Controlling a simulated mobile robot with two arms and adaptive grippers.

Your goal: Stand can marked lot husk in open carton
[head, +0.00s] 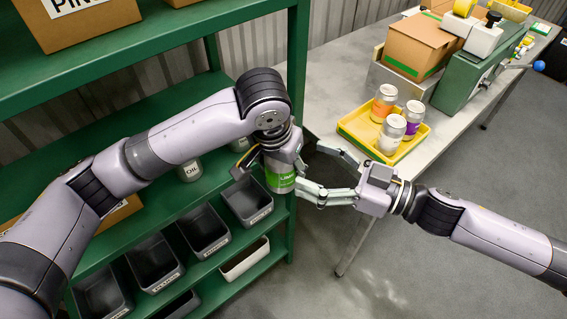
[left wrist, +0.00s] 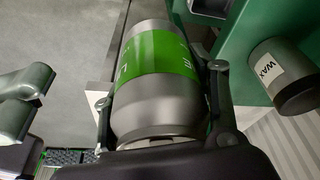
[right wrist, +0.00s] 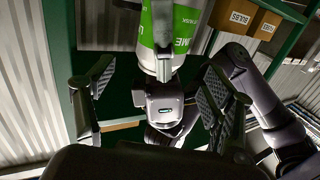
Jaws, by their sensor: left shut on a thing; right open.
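My left gripper (head: 284,152) is shut on a metal can with a green label (head: 281,181), held in the air in front of the green shelf. The can fills the middle of the left wrist view (left wrist: 160,90), between the two fingers. In the right wrist view the can (right wrist: 168,30) shows beyond the open fingers.
A yellow tray (head: 362,142) on the grey bench (head: 325,85) holds orange-labelled (head: 384,103), purple-labelled (head: 412,117) and pale (head: 391,135) cans. A green machine (head: 462,82) stands behind. Shelves (head: 130,150) hold dark bins (head: 203,231) and a can marked OIL (head: 190,171).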

